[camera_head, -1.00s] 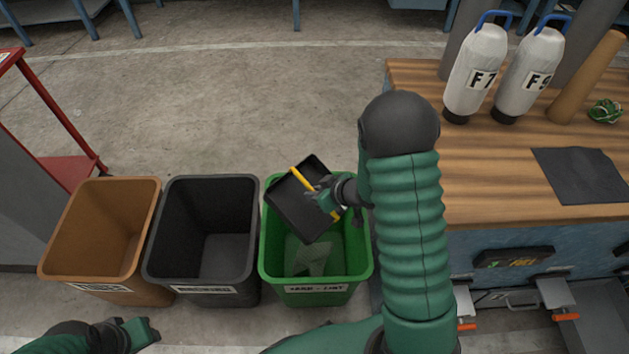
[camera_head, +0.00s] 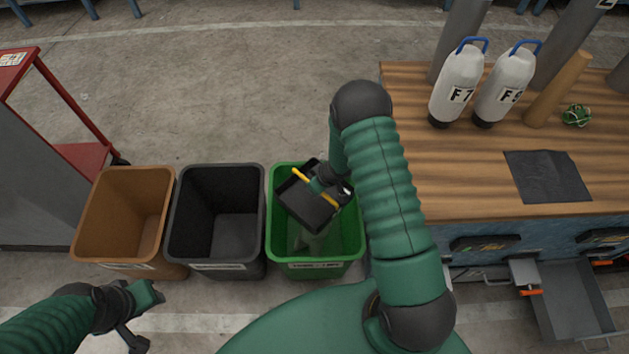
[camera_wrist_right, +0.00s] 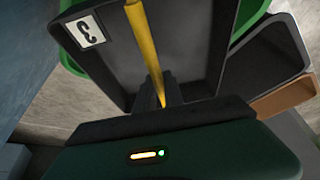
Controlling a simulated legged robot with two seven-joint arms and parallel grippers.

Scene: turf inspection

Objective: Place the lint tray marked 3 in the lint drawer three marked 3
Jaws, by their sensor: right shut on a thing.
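The lint tray (camera_head: 312,210) is a shallow black tray with a yellow bar across it. It is tilted above the green bin. In the right wrist view the tray (camera_wrist_right: 205,45) carries a white label with a 3. My right gripper (camera_head: 322,186) is shut on the tray at its yellow bar; the fingertips are partly hidden. A grey metal drawer (camera_head: 578,298) stands pulled out below the bench at the lower right. I cannot read a number on it. My left gripper (camera_head: 143,316) is at the lower left, empty, with its fingers apart.
The green bin (camera_head: 272,235) has some lint inside. A black bin (camera_head: 172,235) and a brown bin (camera_head: 88,225) stand left of it. The wooden bench (camera_head: 450,195) holds two white bottles (camera_head: 457,90) and a dark mat (camera_head: 547,176). A red-framed cart (camera_head: 75,160) is at far left.

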